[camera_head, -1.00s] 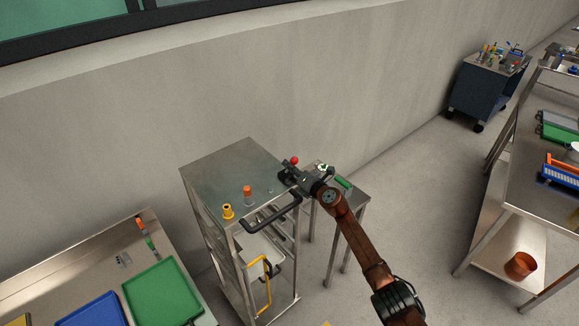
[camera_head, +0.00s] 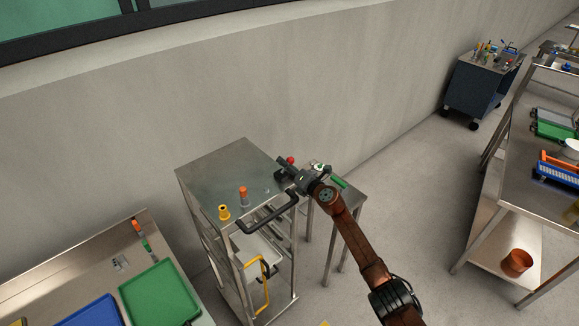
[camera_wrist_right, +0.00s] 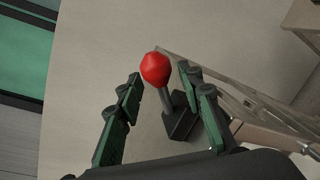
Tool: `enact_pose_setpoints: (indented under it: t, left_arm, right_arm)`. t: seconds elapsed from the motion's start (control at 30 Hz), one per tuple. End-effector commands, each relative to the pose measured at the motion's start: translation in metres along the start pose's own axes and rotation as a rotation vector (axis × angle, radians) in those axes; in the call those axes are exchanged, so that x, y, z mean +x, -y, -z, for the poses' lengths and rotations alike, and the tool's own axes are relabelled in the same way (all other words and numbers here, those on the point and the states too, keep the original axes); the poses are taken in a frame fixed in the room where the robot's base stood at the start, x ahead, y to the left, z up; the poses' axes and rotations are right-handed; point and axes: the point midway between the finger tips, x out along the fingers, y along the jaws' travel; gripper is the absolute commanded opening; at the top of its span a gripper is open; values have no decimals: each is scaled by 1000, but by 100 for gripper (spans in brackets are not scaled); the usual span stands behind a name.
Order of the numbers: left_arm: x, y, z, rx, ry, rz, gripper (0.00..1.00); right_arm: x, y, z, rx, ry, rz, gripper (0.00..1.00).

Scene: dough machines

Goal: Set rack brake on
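The rack is a steel cabinet (camera_head: 228,166) with a flat top, standing in the middle of the head view. A lever with a red ball knob (camera_head: 291,160) shows at its far right side. In the right wrist view, the red knob (camera_wrist_right: 155,68) sits on a dark shaft above a black base block (camera_wrist_right: 181,124). My right gripper (camera_head: 284,166) is at the knob. In the wrist view its green-padded fingers (camera_wrist_right: 160,82) are spread, one on each side of the lever, with gaps visible. My left gripper is out of view.
An orange-topped item (camera_head: 243,196) and a yellow one (camera_head: 224,212) are on the rack. A small steel table (camera_head: 351,200) stands right of it; a tray table (camera_head: 75,262) is at left.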

Motion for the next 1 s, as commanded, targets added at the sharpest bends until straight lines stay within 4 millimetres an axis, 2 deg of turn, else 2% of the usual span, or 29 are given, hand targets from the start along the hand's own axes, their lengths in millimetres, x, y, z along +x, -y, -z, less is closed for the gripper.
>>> enact_pose_setpoints:
  t: [0.27,0.8,1.0]
  left_arm:
    - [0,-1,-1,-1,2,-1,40]
    - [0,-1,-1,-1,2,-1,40]
    - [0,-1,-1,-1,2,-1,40]
  right_arm:
    - [-17,2,-5,-6,5,3,34]
    - [-97,1,-1,-1,3,1,34]
    - [-116,1,-1,0,3,1,34]
